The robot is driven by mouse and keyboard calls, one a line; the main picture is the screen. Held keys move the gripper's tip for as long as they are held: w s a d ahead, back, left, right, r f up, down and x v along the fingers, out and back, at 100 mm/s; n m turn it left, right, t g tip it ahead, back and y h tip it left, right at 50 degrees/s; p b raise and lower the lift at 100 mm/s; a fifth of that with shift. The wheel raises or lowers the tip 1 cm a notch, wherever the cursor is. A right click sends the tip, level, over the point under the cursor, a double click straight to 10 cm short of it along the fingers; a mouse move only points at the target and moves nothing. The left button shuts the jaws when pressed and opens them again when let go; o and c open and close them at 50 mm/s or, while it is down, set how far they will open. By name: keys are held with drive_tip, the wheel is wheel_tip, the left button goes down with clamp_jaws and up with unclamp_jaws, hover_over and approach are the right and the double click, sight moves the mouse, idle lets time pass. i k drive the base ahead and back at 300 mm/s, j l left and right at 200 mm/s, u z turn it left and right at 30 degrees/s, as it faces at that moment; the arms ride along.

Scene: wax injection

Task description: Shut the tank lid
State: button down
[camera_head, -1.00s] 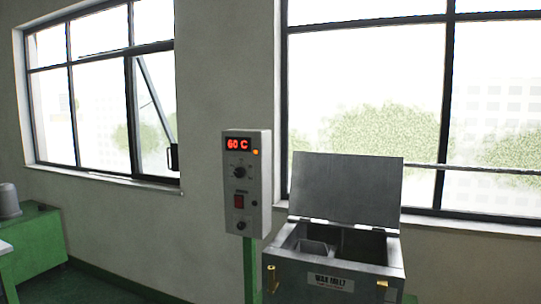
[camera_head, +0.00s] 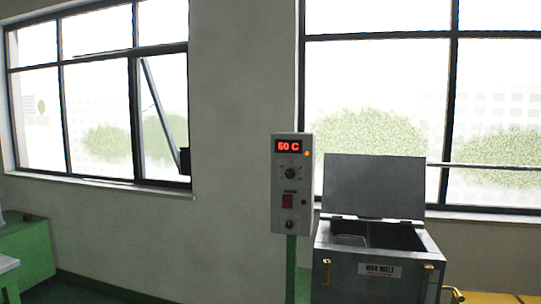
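The wax melt tank (camera_head: 378,280) stands at the lower right, a grey metal box with a label on its front and brass fittings at both front corners. Its lid (camera_head: 374,186) is a flat dark grey plate hinged at the back rim, standing open and nearly upright. The opening (camera_head: 402,236) shows a dark inside with a divider at the left. My gripper is not in view.
A control box (camera_head: 292,184) with a red display stands on a green post (camera_head: 291,268) just left of the tank. A green cabinet (camera_head: 26,256) is at the far left. Windows line the wall behind. A yellow surface (camera_head: 490,297) shows at the lower right.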

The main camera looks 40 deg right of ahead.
sight(366, 185)
drive_tip(key=i+j+u, duration=0.55)
drive_tip(key=i, duration=0.2)
drive_tip(key=i+j+u, duration=0.1)
drive_tip(key=i+u, duration=0.15)
drive_tip(key=i, duration=0.15)
drive_tip(key=i+z, duration=0.35)
drive_tip(key=i+j+z, duration=0.2)
drive_tip(key=i+z, duration=0.2)
drive_tip(key=i+l+z, duration=0.15)
drive_tip(key=z, duration=0.35)
drive_tip(key=i+z, duration=0.65)
drive_tip(key=z, duration=0.35)
drive_tip(key=i+z, duration=0.7)
drive_tip(key=i, duration=0.2)
drive_tip(key=i+j+z, duration=0.35)
drive_tip(key=i+l, duration=0.1)
